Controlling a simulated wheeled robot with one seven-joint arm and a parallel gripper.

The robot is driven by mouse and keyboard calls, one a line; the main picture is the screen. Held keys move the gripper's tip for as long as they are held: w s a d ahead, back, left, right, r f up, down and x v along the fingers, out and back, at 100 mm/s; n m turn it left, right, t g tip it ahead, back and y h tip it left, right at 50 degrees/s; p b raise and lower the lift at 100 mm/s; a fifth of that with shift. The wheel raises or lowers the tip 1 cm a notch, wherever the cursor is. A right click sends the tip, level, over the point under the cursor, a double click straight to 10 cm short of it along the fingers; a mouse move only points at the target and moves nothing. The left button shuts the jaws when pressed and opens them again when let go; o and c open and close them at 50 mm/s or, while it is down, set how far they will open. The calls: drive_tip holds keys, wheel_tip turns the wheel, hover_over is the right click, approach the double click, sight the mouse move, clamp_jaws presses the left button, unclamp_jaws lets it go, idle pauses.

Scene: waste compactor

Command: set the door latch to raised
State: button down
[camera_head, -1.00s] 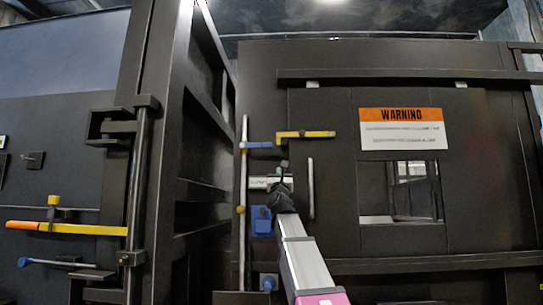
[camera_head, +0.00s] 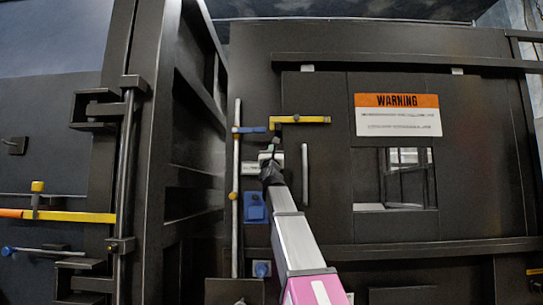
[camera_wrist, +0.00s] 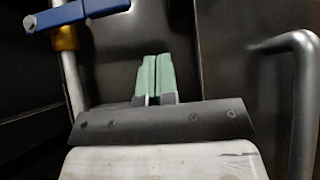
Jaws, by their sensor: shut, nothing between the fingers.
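My gripper (camera_head: 268,148) points at the dark door panel, its green fingers pressed together and empty. In the wrist view the closed fingertips (camera_wrist: 155,62) are to the right of and below a blue lever (camera_wrist: 75,14). In the head view this blue lever (camera_head: 250,129) sticks out roughly level to the right from a vertical rod (camera_head: 237,180). A yellow bar (camera_head: 300,119) lies roughly level on the door just above the gripper. I cannot tell which of the two is the door latch. Contact with either is not visible.
A grey vertical pull handle (camera_head: 304,175) stands right of the gripper. A blue box (camera_head: 255,208) sits below it. A warning sign (camera_head: 397,115) and a window opening (camera_head: 395,180) are farther right. A dark frame post stands left, with a yellow lever (camera_head: 75,217) beyond.

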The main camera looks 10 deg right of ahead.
drive_tip(key=shift+w+d+r, duration=0.1)
drive_tip(key=shift+w+r, duration=0.45)
drive_tip(key=shift+r, duration=0.65)
drive_tip(key=shift+w+d+r, duration=0.1)
drive_tip(key=shift+w+r, duration=0.4)
drive_tip(key=shift+r, duration=0.7)
drive_tip(key=shift+w+d+r, duration=0.1)
drive_tip(key=shift+w+r, duration=0.45)
drive_tip(key=shift+r, duration=0.65)
drive_tip(key=shift+r, duration=0.1)
drive_tip(key=r, duration=0.3)
drive_tip(key=shift+a, duration=0.35)
drive_tip(key=v, duration=1)
drive_tip(key=shift+s+f, duration=0.25)
drive_tip(key=shift+f, duration=0.05)
